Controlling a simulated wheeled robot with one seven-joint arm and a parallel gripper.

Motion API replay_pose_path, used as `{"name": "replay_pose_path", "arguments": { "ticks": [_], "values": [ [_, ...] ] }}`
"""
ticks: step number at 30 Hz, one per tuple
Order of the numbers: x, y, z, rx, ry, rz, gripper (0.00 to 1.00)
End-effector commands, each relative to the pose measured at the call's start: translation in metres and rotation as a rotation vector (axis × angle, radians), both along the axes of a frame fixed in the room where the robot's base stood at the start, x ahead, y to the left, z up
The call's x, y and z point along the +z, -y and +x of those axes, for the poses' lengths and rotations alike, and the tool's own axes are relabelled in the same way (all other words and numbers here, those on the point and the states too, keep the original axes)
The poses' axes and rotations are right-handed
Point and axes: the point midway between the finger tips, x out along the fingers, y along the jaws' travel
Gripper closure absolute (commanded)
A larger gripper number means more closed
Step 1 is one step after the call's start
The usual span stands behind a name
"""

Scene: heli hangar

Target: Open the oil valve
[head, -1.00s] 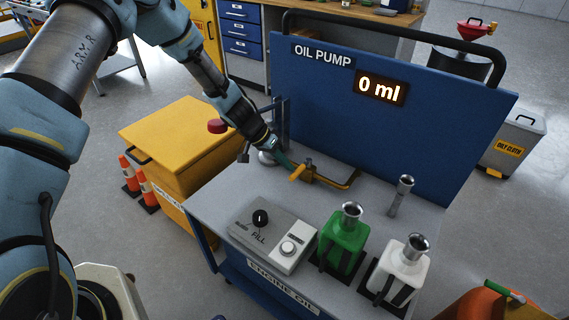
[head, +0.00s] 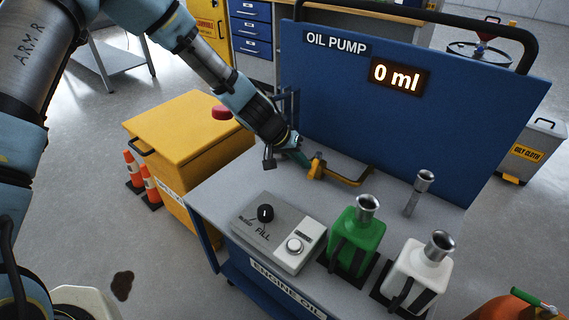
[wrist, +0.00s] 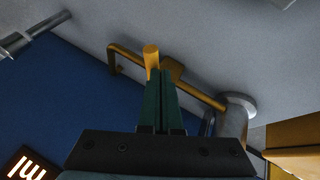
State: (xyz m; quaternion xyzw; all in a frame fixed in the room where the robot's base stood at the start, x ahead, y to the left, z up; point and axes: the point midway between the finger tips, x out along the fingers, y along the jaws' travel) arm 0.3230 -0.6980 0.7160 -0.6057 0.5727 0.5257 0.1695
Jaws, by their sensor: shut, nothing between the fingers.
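The oil valve's yellow handle (head: 316,168) stands on a brass-coloured pipe (head: 349,181) on the pump cart, in front of the blue panel. My gripper (head: 303,159) is just left of the handle, its green fingers shut together and empty. In the wrist view the fingers (wrist: 160,92) point at the handle (wrist: 151,60), whose end shows just past the fingertips. The pipe (wrist: 127,53) bends behind it. I cannot tell whether the fingers touch the handle. The display (head: 400,77) reads 0 ml.
A grey FILL box (head: 278,234) with a knob stands at the cart's front. A green bottle (head: 358,237) and a white bottle (head: 419,270) with funnels stand to its right. A metal spout (head: 419,190) is behind them. A yellow cabinet (head: 188,143) stands left of the cart.

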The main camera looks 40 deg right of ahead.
Motion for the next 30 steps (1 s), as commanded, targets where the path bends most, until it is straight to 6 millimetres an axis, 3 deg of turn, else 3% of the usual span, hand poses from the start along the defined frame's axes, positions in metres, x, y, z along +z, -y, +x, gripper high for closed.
{"name": "replay_pose_path", "arguments": {
  "ticks": [1,16,30],
  "values": [
    [-0.008,0.001,-0.007,0.038,0.001,-0.001,1.00],
    [0.001,0.018,-0.046,0.510,0.002,0.001,1.00],
    [0.005,0.046,-0.068,0.946,0.001,0.001,1.00]
  ]
}}
